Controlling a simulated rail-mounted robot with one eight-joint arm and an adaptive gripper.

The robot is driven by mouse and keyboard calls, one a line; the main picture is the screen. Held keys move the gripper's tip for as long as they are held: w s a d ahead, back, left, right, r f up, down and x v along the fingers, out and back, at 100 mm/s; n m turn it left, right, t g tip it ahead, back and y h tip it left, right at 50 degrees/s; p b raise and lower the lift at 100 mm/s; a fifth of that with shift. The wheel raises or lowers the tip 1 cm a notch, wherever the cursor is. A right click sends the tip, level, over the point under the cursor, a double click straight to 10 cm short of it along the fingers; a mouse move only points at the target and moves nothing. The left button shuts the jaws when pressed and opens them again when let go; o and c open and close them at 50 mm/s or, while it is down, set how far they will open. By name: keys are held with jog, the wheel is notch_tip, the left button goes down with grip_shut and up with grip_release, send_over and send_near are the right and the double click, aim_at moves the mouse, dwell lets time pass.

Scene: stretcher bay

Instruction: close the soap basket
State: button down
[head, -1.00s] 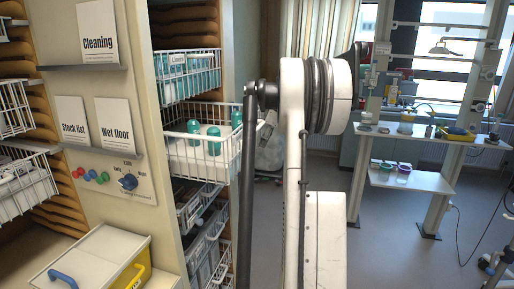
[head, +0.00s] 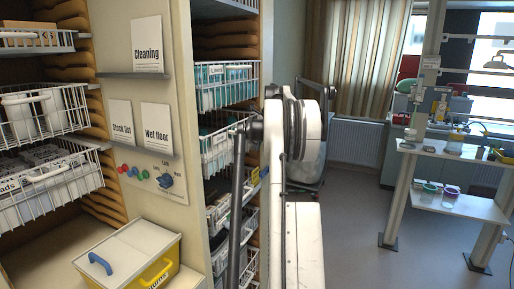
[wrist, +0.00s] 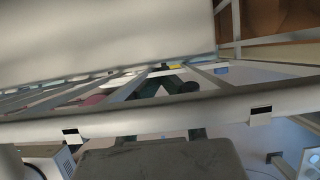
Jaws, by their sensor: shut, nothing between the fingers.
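The soap basket (head: 213,150) is a white wire basket in the right-hand cabinet, below the basket of teal packs labelled Linens (head: 226,88). Its front is roughly in line with the basket above; whether it is fully in cannot be told. My arm partly covers it, and its bottles are barely visible. My gripper is hidden in the head view. In the wrist view its dark fingers (wrist: 168,80) are together and empty, close to white wires and a thick white rail (wrist: 160,120). The rail crosses in front of the fingers; contact cannot be told.
More baskets (head: 218,215) sit below in the same column. Left are pulled-out wire baskets (head: 45,185), a panel with knobs (head: 150,178) and a yellow box with a white lid (head: 130,250). Floor (head: 350,220) is free on the right; a table (head: 450,150) stands beyond.

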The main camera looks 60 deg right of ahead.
jog(key=shift+w, duration=0.3)
jog(key=shift+s, duration=0.1)
jog(key=s+r+b, duration=0.2)
jog(key=s+r, duration=0.6)
jog(key=r, duration=0.1)
jog(key=shift+d+r, duration=0.15)
